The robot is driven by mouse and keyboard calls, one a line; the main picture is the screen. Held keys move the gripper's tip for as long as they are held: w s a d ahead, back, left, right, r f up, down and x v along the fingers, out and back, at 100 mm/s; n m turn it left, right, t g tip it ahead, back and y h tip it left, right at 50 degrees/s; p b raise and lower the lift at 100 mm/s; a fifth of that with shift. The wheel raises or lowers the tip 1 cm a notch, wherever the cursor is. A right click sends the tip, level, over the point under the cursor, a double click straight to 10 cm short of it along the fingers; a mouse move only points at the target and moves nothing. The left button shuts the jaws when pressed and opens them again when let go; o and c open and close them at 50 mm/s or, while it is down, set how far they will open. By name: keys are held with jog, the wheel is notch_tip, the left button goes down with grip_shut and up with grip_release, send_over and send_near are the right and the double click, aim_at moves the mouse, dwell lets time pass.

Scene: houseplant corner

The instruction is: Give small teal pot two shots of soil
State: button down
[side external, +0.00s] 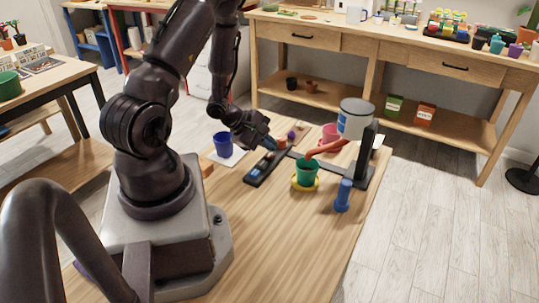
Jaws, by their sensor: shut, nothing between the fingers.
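A small teal-green pot (306,173) stands upright on a yellow saucer (304,187) on the wooden table. Just behind and above it is a soil dispenser (355,122), a white and blue canister on a black stand. Its orange-red chute (327,147) slopes down to the left, with its lower end over the pot. The inside of the pot is too small to make out.
The black tray (252,181) holds several small items left of the pot. A blue pot (223,142) stands on a white sheet. A pink pot (329,131) is behind the chute. A blue bottle (343,196) stands right of the saucer. The table's front (285,245) is clear.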

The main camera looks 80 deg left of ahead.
aim_at(269, 155)
jog(key=shift+r, duration=2.5)
dwell(0.8)
jog(key=r+n, duration=0.1)
jog(key=n, duration=0.5)
jog(key=r+n, duration=0.1)
jog(key=n, duration=0.5)
jog(key=a+r+n+y, duration=0.1)
jog(key=n, duration=0.6)
jog(key=shift+r, duration=0.35)
jog(key=shift+f, duration=0.1)
jog(key=shift+f, duration=4.3)
